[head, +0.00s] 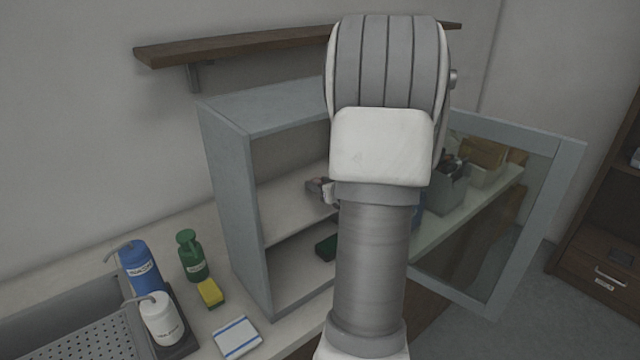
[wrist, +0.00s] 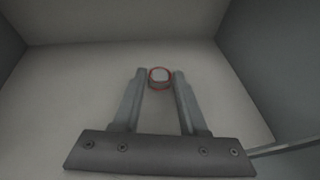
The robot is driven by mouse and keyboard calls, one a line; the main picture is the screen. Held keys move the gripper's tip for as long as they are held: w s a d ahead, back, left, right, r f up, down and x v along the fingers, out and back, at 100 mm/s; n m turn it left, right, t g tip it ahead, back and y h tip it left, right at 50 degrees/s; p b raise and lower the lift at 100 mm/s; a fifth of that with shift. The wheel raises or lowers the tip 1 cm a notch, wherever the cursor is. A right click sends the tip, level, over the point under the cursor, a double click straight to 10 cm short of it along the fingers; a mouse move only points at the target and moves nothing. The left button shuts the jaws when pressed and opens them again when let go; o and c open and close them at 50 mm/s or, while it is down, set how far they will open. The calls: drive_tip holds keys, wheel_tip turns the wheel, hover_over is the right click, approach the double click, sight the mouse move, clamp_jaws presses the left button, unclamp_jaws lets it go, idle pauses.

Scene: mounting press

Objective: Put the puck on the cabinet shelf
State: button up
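In the head view my gripper (head: 320,188) shows at the upper compartment, above the cabinet shelf (head: 285,207), partly hidden by my arm. I cannot tell whether the puck touches the shelf. The grey cabinet (head: 232,200) is open at the front.
The glass cabinet door (head: 500,260) stands swung open at the right. On the counter left of the cabinet are a green bottle (head: 192,258), a yellow sponge (head: 211,292), a blue bottle (head: 139,268) and a white bottle (head: 161,320). A wall shelf (head: 240,44) hangs above.

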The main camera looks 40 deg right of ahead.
drive_tip(key=shift+o, duration=1.4)
drive_tip(key=shift+r+p, duration=0.25)
drive_tip(key=shift+p, duration=0.05)
drive_tip(key=v, duration=1.2)
drive_tip(key=shift+f, duration=0.1)
